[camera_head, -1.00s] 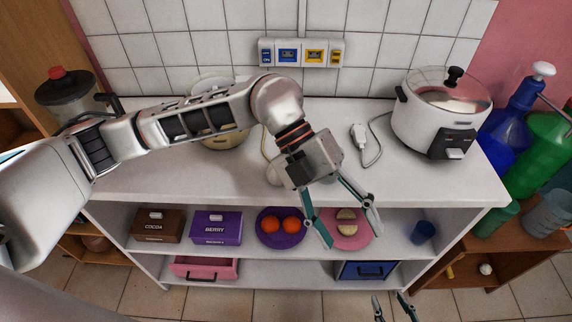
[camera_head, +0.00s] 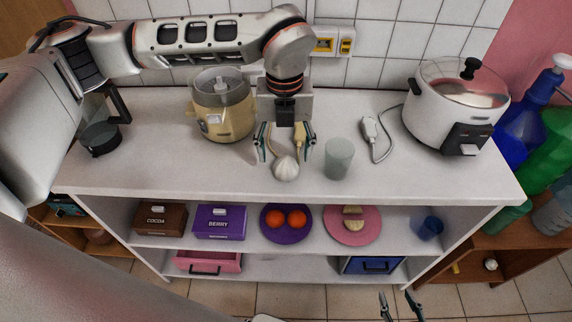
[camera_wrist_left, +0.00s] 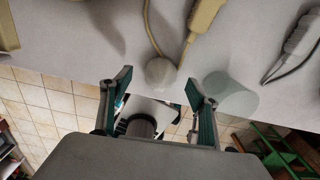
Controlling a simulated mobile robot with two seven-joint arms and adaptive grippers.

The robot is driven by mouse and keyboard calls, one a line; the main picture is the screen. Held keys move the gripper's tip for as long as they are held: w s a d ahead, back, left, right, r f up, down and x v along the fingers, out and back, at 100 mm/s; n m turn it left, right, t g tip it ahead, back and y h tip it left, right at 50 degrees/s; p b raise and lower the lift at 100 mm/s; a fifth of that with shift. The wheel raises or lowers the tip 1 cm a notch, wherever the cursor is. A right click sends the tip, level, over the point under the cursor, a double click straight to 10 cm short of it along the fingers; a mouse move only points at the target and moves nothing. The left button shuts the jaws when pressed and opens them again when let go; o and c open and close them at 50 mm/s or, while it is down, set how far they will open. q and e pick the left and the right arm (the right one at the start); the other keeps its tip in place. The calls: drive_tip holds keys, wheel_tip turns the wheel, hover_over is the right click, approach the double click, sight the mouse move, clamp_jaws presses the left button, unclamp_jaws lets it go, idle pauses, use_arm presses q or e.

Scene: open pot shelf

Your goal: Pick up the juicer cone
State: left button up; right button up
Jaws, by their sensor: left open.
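The juicer cone, a small white ribbed dome (camera_head: 286,169), sits on the white counter near its front edge. It also shows in the left wrist view (camera_wrist_left: 160,73) as a pale round shape between the fingertips. My left gripper (camera_head: 285,151) is open, pointing down, with one finger to each side just behind the cone in the head view. I cannot tell whether the fingers touch it. My right gripper (camera_head: 397,294) is open and empty at the bottom of the head view, in front of the shelf.
A frosted cup (camera_head: 339,158) stands close to the right of the cone. A beige juicer (camera_head: 222,107) is behind left, a rice cooker (camera_head: 456,107) at right. A grey plug with cable (camera_head: 370,128) and a beige cable plug (camera_head: 300,135) lie on the counter (camera_head: 240,172).

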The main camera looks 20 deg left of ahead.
sight(286, 156)
use_arm(q)
drive_tip(key=shift+d+f, duration=0.1)
drive_tip(key=shift+f, duration=1.75)
drive_tip(key=c, duration=1.2)
drive_tip(key=shift+r, duration=0.15)
